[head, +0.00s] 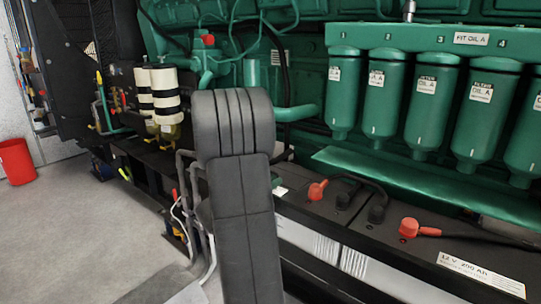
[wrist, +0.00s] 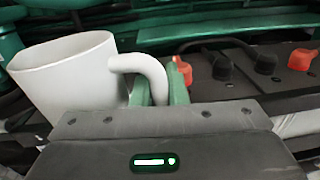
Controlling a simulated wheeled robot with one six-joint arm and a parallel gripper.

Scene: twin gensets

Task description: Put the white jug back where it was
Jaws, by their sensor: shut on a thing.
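The white jug (wrist: 68,82) fills the left of the wrist view, its open rim at the top left and its curved handle reaching to the right. My gripper (wrist: 160,90) has its green fingers at that handle and is shut on it. The jug leans a little in the wrist picture. The jug's base is hidden behind the gripper body, so I cannot tell whether it touches anything below. In the head view my dark arm stands in the middle and hides both gripper and jug.
Black batteries (head: 455,258) with red terminal caps (head: 409,228) and dark cables line the engine's foot. Green oil filters (head: 431,95) hang above a green ledge (head: 400,172). Two cream filters (head: 166,92) stand at the left. A red bin (head: 16,161) stands on open grey floor (head: 75,235).

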